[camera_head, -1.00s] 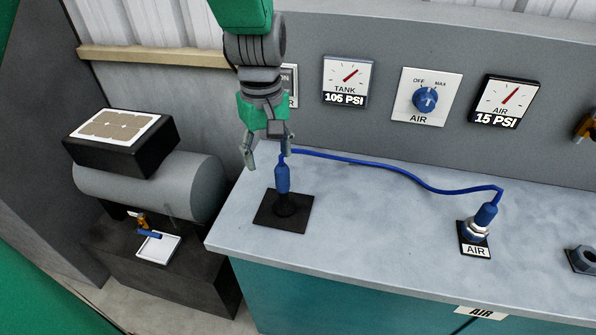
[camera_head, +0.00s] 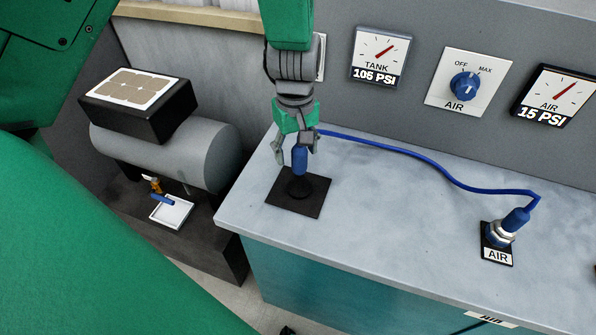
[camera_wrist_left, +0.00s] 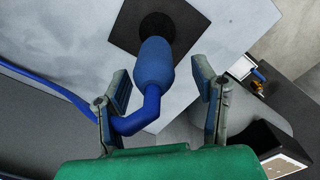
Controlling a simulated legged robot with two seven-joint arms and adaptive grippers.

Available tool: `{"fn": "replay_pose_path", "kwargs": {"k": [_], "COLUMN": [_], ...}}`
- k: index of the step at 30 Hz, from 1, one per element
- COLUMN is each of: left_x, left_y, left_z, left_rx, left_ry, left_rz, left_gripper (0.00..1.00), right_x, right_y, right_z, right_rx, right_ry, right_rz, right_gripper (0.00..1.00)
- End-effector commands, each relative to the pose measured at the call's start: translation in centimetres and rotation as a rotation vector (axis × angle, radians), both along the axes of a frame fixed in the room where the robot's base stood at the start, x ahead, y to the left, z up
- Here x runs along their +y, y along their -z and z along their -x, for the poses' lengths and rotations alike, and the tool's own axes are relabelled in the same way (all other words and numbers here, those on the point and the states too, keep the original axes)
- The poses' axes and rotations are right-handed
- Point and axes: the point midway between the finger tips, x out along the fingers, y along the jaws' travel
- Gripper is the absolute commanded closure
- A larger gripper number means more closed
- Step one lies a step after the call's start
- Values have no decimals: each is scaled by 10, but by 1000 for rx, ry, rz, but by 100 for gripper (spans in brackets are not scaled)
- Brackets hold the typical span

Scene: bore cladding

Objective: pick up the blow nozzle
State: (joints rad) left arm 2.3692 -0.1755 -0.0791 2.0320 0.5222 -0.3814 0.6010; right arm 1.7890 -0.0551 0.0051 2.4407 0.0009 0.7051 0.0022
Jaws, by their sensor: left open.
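The blue blow nozzle (camera_head: 300,161) stands upright in a black holder (camera_head: 299,187) on a square black pad at the left end of the bench. A blue hose runs from its top to the right. My left gripper (camera_head: 295,151) is above and around the nozzle's upper part, pointing down. In the left wrist view the fingers (camera_wrist_left: 164,100) are open, one on each side of the nozzle (camera_wrist_left: 154,66), with visible gaps. The hose bend passes close by the left finger there; I cannot tell if they touch. My right gripper is not in view.
The hose (camera_head: 430,165) crosses the bench top (camera_head: 390,220) to the AIR fitting (camera_head: 505,228). Behind stands a grey panel with the tank gauge (camera_head: 380,55), AIR knob (camera_head: 465,85) and air gauge (camera_head: 555,95). A grey tank (camera_head: 205,155) stands left of the bench.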

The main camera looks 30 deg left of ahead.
Motion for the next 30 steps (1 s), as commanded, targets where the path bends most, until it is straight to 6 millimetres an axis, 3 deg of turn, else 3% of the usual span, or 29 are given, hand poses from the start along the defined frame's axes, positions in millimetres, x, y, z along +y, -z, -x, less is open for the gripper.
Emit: {"fn": "replay_pose_path", "kwargs": {"k": [7, 17, 21, 22, 30], "left_x": [-9, -3, 1, 2, -2], "left_y": [34, 42, 44, 44, 43], "left_z": [2, 2, 1, 1, 0], "left_rx": [2, -1, -1, -1, -1], "left_ry": [4, 2, 2, 3, 1], "left_rz": [-10, -5, 1, 1, -8], "left_gripper": [47, 47, 96, 100, 100], "right_x": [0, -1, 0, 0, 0], "right_y": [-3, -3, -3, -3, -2], "right_z": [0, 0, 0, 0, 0], "right_rx": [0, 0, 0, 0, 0], "right_ry": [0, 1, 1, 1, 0], "right_rz": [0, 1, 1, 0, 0], "right_gripper": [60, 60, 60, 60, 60]}}
